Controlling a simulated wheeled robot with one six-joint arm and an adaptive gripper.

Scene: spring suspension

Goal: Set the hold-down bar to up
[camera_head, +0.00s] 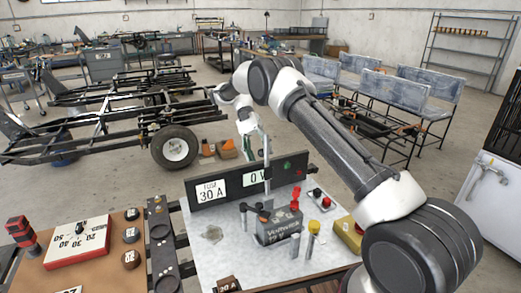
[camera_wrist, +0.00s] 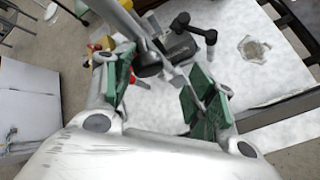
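A grey upright bar (camera_head: 267,172), which looks like the hold-down bar, rises beside the battery (camera_head: 279,226) in the head view. In the wrist view, a grey bar (camera_wrist: 128,22) with a dark round knob (camera_wrist: 148,65) reaches in between my gripper's green finger pads. My gripper (camera_head: 256,142) is at the bar's upper end in the head view. In the wrist view my gripper (camera_wrist: 160,82) is open, its pads apart on either side of the bar. Whether a pad touches the bar cannot be told.
A dark panel (camera_head: 225,188) reading "FUSE 30 A" and "0 V" stands behind the battery. A red terminal cap (camera_head: 295,194) and small posts (camera_head: 313,229) are close by. The grey bench top (camera_head: 212,258) is mostly clear at left. A board (camera_head: 105,255) with a dial box lies further left.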

